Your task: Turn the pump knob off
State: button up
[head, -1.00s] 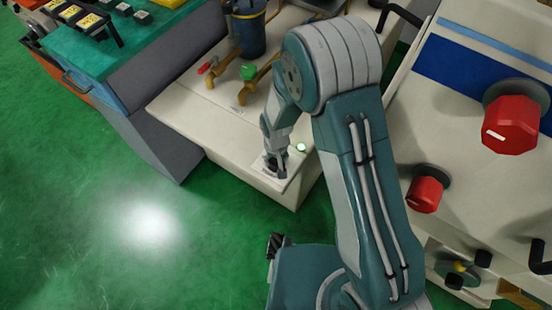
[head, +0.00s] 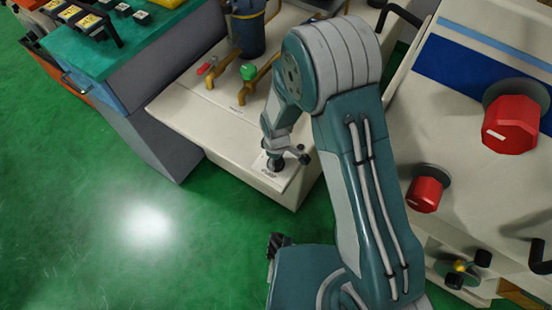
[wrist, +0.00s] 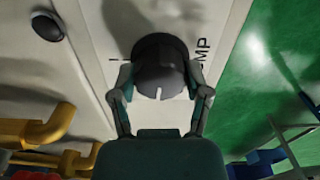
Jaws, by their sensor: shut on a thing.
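The pump knob (wrist: 160,62) is a round dark knob on a white plate on the pale cabinet top. A white mark on it points to the lower side of the wrist view. Part of the lettering "MP" shows beside it. My gripper (wrist: 160,72) has one finger on each side of the knob and is shut on it. A round dark lamp (wrist: 48,25) beside the knob shows no glow.
Yellow pipes with a green-handled valve (head: 249,71) and a red-handled valve (head: 207,68) stand behind my gripper. A blue canister (head: 247,32) is farther back. A machine with large red knobs (head: 511,124) is at the right. Green floor is free at the left.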

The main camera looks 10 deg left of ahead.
jog(key=shift+n, duration=0.5)
jog(key=o, duration=1.1)
jog(key=shift+o, duration=0.2)
notch_tip(320, 180, up, 12)
jog(key=shift+f, duration=0.1)
dwell(0.3)
